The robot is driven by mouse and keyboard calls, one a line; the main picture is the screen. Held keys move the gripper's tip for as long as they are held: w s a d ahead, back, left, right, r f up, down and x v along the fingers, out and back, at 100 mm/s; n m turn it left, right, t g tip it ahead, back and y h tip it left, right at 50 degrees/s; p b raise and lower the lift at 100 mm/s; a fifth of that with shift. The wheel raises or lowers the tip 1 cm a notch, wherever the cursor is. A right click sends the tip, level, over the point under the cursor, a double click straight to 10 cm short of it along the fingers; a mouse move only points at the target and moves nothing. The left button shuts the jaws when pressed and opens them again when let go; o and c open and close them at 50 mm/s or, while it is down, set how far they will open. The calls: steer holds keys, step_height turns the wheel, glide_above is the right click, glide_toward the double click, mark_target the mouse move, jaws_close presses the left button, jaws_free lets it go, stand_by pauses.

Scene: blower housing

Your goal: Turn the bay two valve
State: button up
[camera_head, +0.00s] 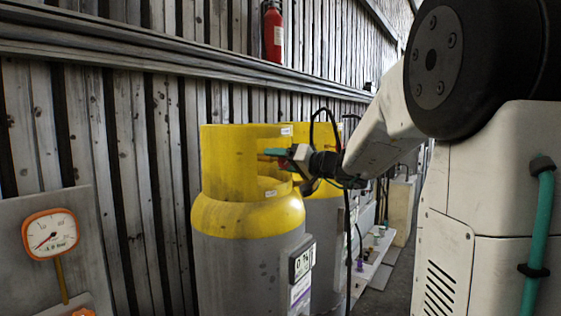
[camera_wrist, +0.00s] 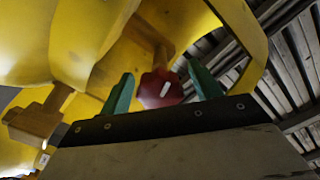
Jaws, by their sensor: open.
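A red valve knob (camera_wrist: 160,90) with a white mark shows in the wrist view, on a brass-coloured stem (camera_wrist: 152,45) inside a yellow collar (camera_wrist: 80,40). My gripper (camera_wrist: 161,85) is open, with one green fingertip on each side of the knob. I cannot tell whether either finger touches it. In the head view my gripper (camera_head: 276,156) reaches into the collar opening of the front gas cylinder (camera_head: 235,265), which has a grey body and yellow top. The knob is mostly hidden there. I cannot read a bay number.
A second yellow-topped cylinder (camera_head: 325,205) stands close behind. A brass fitting (camera_wrist: 38,118) lies left of the fingers in the wrist view. A round gauge (camera_head: 50,234) is at left. A fire extinguisher (camera_head: 273,32) hangs on the plank wall (camera_head: 150,190).

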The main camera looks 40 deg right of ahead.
steer(key=c, duration=1)
steer(key=shift+o, duration=0.2)
steer(key=shift+m, duration=0.4)
steer(key=m, duration=0.4)
steer(key=shift+m, duration=0.3)
steer(key=m, duration=1)
steer(key=shift+m, duration=0.4)
steer(key=m, duration=0.5)
steer(key=shift+f, duration=0.15)
steer(key=shift+m, duration=0.3)
